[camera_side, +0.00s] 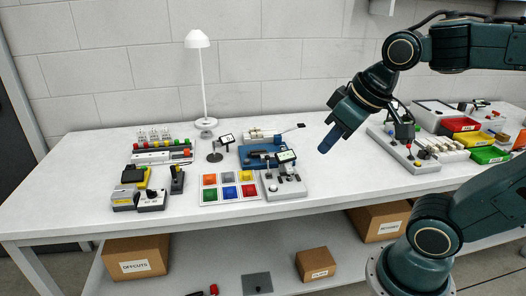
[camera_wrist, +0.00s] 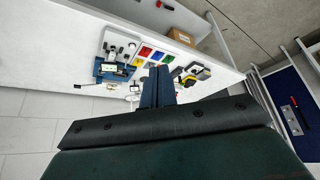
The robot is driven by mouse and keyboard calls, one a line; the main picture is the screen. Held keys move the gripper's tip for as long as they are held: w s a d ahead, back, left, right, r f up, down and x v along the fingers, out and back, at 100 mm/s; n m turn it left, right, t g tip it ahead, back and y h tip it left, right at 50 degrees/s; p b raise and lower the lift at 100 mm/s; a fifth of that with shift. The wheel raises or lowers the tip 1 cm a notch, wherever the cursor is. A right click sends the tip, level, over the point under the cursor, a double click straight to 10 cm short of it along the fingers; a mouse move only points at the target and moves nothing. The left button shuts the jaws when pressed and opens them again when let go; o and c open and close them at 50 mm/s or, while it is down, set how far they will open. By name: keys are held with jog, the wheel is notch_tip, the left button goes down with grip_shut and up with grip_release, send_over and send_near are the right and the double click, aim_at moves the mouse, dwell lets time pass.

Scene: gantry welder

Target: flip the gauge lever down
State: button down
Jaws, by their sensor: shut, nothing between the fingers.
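My gripper (camera_side: 330,138) is shut and empty, held above the table to the right of the blue device. Its dark blue fingers also show in the wrist view (camera_wrist: 158,85), closed together. A blue device (camera_side: 262,155) sits at mid table with a small display. Behind it a pale unit (camera_side: 258,134) has a raised lever (camera_side: 292,129) with a black tip, slanting up to the right. In the wrist view the blue device (camera_wrist: 112,72) is left of the fingers, with a dark-tipped lever (camera_wrist: 84,86) beside it. I cannot tell for sure which lever is the gauge lever. My gripper touches none of these.
A grey unit with knobs (camera_side: 284,187) and a tray of coloured squares (camera_side: 230,201) stand in front of the blue device. A white lamp (camera_side: 203,85) stands behind. A switch panel (camera_side: 405,150) and coloured bins (camera_side: 460,125) are at right. Bare table lies below my gripper.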

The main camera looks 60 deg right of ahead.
jog(key=w+d, duration=0.4)
jog(key=w, duration=0.5)
jog(key=m+h, duration=0.2)
jog(key=m, duration=0.1)
send_over(268, 164)
jog(key=w, duration=0.2)
notch_tip(268, 164, down, 11)
jog(key=shift+d+f+g, duration=0.1)
jog(key=shift+d+g, duration=0.2)
jog(key=shift+g, duration=0.1)
jog(key=shift+f, duration=0.1)
jog(key=shift+w+d+f, duration=0.1)
jog(key=shift+d+f, duration=0.1)
jog(key=shift+f, duration=2.1)
jog(key=shift+w+d+f, duration=0.1)
jog(key=shift+d+f, duration=0.05)
jog(key=shift+f, duration=2.15)
